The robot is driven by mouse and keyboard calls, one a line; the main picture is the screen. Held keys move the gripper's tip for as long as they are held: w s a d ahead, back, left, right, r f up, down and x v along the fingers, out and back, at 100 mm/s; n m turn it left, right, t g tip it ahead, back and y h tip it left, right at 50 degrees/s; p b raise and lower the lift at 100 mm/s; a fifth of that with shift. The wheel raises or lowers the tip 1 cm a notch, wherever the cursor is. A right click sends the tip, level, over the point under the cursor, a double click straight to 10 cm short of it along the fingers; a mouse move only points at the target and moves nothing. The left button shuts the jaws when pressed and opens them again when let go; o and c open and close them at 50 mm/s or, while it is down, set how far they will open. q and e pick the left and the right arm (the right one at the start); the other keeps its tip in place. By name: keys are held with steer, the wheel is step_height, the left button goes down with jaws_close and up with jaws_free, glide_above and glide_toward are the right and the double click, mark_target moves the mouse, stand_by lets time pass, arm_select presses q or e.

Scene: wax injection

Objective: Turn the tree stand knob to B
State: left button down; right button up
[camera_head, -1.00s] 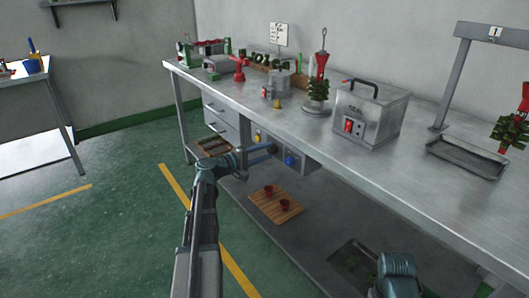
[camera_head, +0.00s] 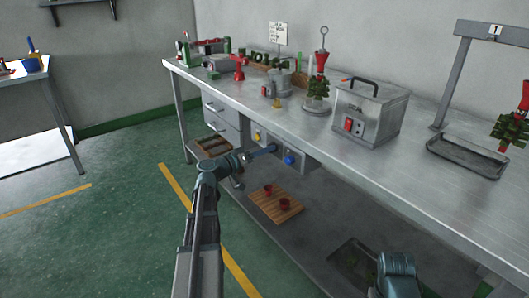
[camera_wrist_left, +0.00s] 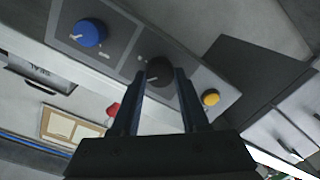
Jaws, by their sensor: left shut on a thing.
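A control panel (camera_head: 304,160) sits under the front edge of the workbench. It carries a yellow knob (camera_wrist_left: 210,97), a dark knob (camera_wrist_left: 159,70) in the middle and a blue knob (camera_wrist_left: 89,32). My left gripper (camera_wrist_left: 168,78) has its two fingers on either side of the dark knob and is shut on it. In the head view the left gripper (camera_head: 272,149) reaches the panel between the yellow knob (camera_head: 258,136) and the blue knob (camera_head: 290,159). The panel lettering is too small to read. My right gripper is out of view; only part of its arm shows at bottom right.
The workbench (camera_head: 350,158) holds a red-and-green wax tree (camera_head: 318,88) on a round stand, a metal box (camera_head: 369,115) with a red switch and a tray (camera_head: 466,155). A wooden board (camera_head: 276,207) with red cups lies on the lower shelf.

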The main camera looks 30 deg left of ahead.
arm_select(q)
steer(key=shift+f+m+t+b, duration=0.15)
steer(key=shift+m+t+b, duration=0.3)
steer(key=shift+m, duration=4.45)
steer(key=shift+c, duration=2.1)
jaws_free()
steer(key=shift+s, duration=0.1)
steer(key=v, duration=1.3)
steer(key=shift+s+r, duration=0.25)
steer(key=shift+s, duration=0.05)
